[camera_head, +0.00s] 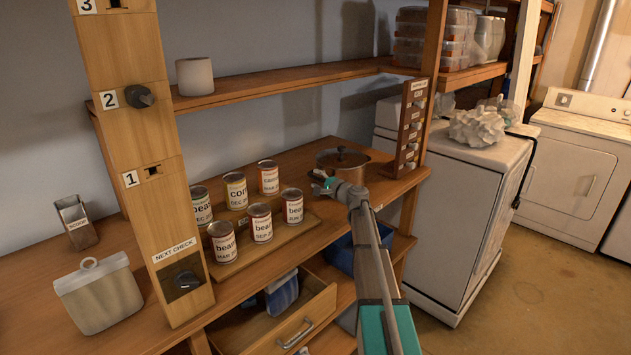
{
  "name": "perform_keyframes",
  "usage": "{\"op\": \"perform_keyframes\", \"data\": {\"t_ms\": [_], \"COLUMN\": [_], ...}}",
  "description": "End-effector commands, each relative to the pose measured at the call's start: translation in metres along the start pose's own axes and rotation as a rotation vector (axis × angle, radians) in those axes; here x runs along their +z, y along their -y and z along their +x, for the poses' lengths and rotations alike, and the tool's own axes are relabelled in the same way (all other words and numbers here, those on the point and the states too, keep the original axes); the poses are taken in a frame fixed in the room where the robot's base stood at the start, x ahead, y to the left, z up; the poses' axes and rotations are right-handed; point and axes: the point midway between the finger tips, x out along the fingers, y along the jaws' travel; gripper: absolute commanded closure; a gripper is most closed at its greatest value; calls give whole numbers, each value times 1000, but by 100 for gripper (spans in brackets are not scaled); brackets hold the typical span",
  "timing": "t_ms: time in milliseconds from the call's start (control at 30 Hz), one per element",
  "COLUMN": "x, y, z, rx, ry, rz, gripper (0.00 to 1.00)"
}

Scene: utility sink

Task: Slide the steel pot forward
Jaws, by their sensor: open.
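The steel pot (342,162) stands on the wooden counter at the back, close to the right-hand shelf post. The gripper is open and small in the picture. I cannot tell whether it touches the pot. The arm's end hides the lower front part of the pot.
Several labelled cans (262,222) stand on a wooden board left of my gripper. A drawer (302,325) hangs open below the counter. A post with a switch panel (411,130) stands just right of the pot. A white appliance (455,200) is further right.

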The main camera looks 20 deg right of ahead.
Motion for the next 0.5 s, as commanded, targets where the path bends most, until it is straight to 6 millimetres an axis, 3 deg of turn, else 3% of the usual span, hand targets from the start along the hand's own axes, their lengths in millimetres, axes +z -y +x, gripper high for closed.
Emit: {"op": "perform_keyframes", "data": {"t_ms": [267,500], "x": [0,0], "y": [0,0], "z": [-2,-20], "rx": [0,-1], "ry": [0,-2], "rz": [0,0], "gripper": [41,41]}}
